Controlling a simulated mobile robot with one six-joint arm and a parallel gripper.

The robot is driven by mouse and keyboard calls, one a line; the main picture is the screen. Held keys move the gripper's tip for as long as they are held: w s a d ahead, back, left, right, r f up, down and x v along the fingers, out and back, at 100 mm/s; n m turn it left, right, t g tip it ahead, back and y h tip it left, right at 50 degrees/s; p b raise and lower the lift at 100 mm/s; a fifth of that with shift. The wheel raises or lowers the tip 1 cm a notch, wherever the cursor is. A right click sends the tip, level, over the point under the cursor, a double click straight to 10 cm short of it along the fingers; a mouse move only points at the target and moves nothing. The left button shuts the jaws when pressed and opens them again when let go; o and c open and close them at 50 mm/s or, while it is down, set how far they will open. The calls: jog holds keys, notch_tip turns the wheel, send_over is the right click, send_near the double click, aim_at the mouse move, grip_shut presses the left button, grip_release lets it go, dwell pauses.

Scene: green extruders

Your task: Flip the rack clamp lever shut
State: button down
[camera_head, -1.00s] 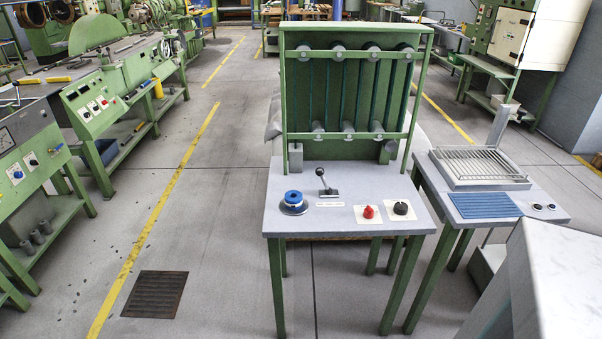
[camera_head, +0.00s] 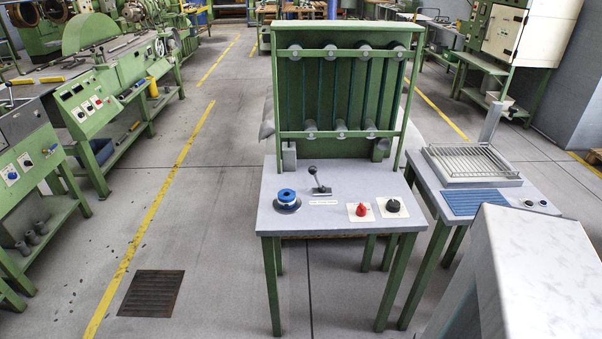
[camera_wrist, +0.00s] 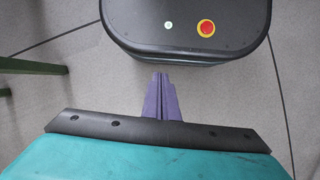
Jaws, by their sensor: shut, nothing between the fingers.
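The clamp lever (camera_head: 317,181) has a black knob on a short metal arm and a dark base. It stands on the grey tabletop (camera_head: 340,217) of a green-legged bench, in front of the green rack (camera_head: 345,95). The lever is tilted, with its knob raised toward the upper left. My gripper (camera_wrist: 160,78) shows in the wrist view as purple fingers closed together, with nothing between them. The lever is not in the wrist view, and my gripper is not in the head view.
A side table (camera_head: 505,190) stands on the right. A pale marbled block (camera_head: 540,260) fills the lower right. The floor left of the bench is open.

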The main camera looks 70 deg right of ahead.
jog(key=w+d+r+m+t+h+p, duration=0.15)
jog(key=w+d+r, duration=0.25)
jog(key=d+r, duration=0.45)
jog(key=w+d+r+m+t+h+p, duration=0.1)
jog(key=w+d+r+m, duration=0.15)
jog(key=d+r, duration=0.6)
jog(key=w+d+r+m+t+h+p, duration=0.1)
jog(key=w+d+r, duration=0.45)
jog(key=d, duration=0.55)
jog(key=s+d+r+m+h+p, duration=0.1)
jog(key=s+d+r+m, duration=0.1)
jog(key=s+d+r, duration=0.3)
jog(key=s+d+r+m+g+h+p, duration=0.1)
jog(key=s+d+r, duration=0.5)
jog(key=d+r, duration=0.6)
jog(key=s+d+r+m+h, duration=0.2)
jog(key=s+d+r+m, duration=0.2)
jog(key=d+r, duration=0.4)
notch_tip(320, 180, up, 7)
jog(key=shift+s+d+p, duration=0.35)
jog(key=shift+s+p, duration=0.05)
jog(key=shift+s, duration=0.4)
jog(key=shift+f+g, duration=0.1)
jog(key=shift+g, duration=0.15)
